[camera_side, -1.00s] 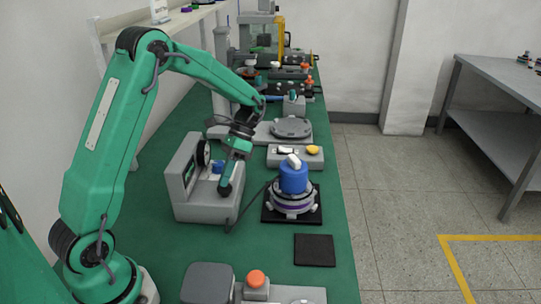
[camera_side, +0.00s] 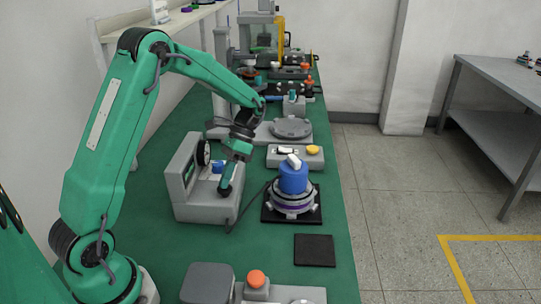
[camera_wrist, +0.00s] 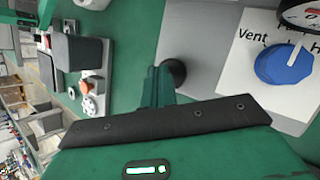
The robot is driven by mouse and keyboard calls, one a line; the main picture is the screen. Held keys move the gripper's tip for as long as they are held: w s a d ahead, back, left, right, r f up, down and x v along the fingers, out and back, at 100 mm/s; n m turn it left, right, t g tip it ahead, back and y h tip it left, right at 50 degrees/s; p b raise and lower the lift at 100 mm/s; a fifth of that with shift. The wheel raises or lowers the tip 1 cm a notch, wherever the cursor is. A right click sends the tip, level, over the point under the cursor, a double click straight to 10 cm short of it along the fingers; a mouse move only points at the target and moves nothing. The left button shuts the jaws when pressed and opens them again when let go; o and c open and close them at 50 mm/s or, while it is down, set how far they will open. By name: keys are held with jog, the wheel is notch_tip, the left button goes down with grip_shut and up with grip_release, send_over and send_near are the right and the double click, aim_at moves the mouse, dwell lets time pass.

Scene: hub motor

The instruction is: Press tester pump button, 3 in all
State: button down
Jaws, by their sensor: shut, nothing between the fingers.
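The tester (camera_side: 205,205) is a grey box with an upright panel, a round gauge (camera_side: 203,152) and a blue knob (camera_side: 217,167). The knob (camera_wrist: 284,61) also shows in the wrist view beside a "Vent" label. A dark round button (camera_wrist: 175,71) stands on the tester's grey surface. My gripper (camera_side: 223,192) is shut and empty, pointing down over the tester's base. In the wrist view its fingertips (camera_wrist: 159,76) overlap the left side of the button; I cannot tell whether they touch it or whether it is pressed down.
A hub motor (camera_side: 292,197) with a blue cap stands on a black mat to the right, with a dark hose running to the tester. Behind it is a grey box with a yellow button (camera_side: 313,149). An empty dark pad (camera_side: 314,250) lies in front.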

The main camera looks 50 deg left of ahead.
jog(key=shift+f, duration=0.7)
dwell(0.9)
jog(key=shift+r, duration=1.4)
jog(key=shift+r, duration=0.1)
jog(key=shift+r, duration=2.45)
